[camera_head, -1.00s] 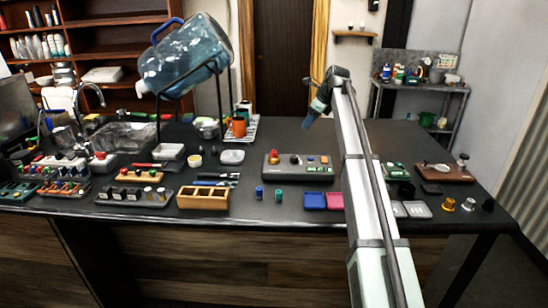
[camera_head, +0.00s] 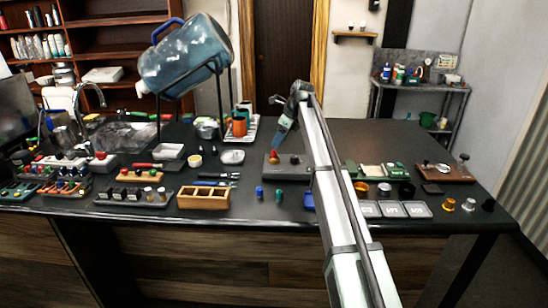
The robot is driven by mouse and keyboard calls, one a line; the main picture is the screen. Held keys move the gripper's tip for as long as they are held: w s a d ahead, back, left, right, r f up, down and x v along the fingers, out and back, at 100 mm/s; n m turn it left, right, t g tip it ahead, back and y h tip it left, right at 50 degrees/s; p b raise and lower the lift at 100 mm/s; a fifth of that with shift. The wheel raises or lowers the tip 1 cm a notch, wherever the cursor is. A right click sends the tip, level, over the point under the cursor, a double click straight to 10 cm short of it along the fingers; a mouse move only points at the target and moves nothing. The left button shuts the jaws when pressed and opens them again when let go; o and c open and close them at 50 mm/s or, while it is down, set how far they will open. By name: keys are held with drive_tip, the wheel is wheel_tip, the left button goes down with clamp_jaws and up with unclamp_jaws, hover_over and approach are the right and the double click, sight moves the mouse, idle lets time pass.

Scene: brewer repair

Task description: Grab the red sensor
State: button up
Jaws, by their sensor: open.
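I cannot tell for sure which red part is the red sensor. A small red knob-like part (camera_head: 274,158) stands upright on the left end of a dark grey panel (camera_head: 286,173) near the table's middle. Another red-topped part (camera_head: 101,156) stands on a rack at the left, among several small coloured parts. My gripper (camera_head: 277,145) is open and points down above the panel, close to the first red part in the picture. The jaws look empty and apart from it, though the gap in depth is hard to judge. My arm hides the panel's right end.
A wooden divided box (camera_head: 204,192) and blue (camera_head: 259,192) and green (camera_head: 279,195) parts stand near the front edge. A tilted water bottle (camera_head: 186,58) in a black stand rises behind. The table's back right (camera_head: 380,135) is clear.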

sight(274, 152)
drive_tip(key=shift+x, duration=2.8)
drive_tip(key=shift+s+d, duration=0.1)
drive_tip(key=shift+s, duration=0.05)
clamp_jaws()
